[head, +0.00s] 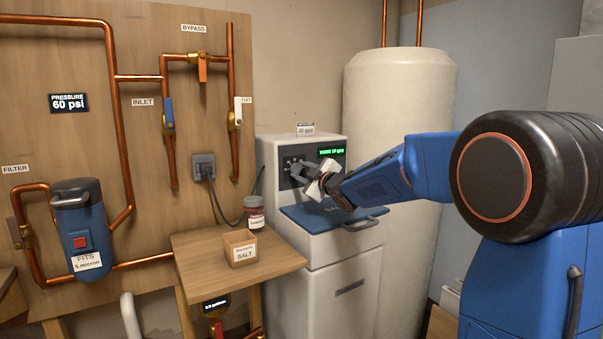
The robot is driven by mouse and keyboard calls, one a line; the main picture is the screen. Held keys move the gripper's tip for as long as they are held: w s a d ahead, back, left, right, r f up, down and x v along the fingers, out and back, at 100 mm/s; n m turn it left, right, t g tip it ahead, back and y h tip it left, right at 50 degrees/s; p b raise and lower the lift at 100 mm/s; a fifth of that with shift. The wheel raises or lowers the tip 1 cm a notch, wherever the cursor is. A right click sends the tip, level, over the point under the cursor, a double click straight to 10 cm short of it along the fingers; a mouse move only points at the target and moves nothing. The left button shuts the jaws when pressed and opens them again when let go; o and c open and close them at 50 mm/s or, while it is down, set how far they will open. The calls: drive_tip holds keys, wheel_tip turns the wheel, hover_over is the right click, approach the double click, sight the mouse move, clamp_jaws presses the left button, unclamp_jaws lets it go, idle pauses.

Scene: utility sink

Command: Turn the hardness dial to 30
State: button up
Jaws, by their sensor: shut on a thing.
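The white softener cabinet (290,235) stands right of the small wooden table. Its dark control panel (291,161) on the upper front carries small light marks around the hardness dial. My gripper (301,172) reaches in from the right and is shut on the dial, which it mostly hides. The dial's pointer position cannot be made out. A small display (331,152) right of the dial shows green text that seems to start with "HARD"; its number is too small to read surely. A small card (305,129) stands on the cabinet top, its lettering blurred.
A blue lid with a handle (362,223) lies just below my gripper. The wooden table (200,262) holds a salt box (240,248) and a jar (254,213). A tall pale tank (400,95) stands behind my arm. Copper pipes and valves line the left board.

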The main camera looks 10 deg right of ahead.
drive_tip(key=m, duration=0.5)
drive_tip(key=shift+f+m, duration=0.15)
drive_tip(key=shift+m, duration=2.45)
drive_tip(key=o, duration=1.1)
drive_tip(key=shift+c, duration=0.2)
drive_tip(key=shift+s, duration=0.15)
drive_tip(key=shift+s+d, duration=0.2)
drive_tip(key=shift+s, duration=0.1)
drive_tip(key=v, duration=1.6)
drive_tip(key=shift+s, duration=0.3)
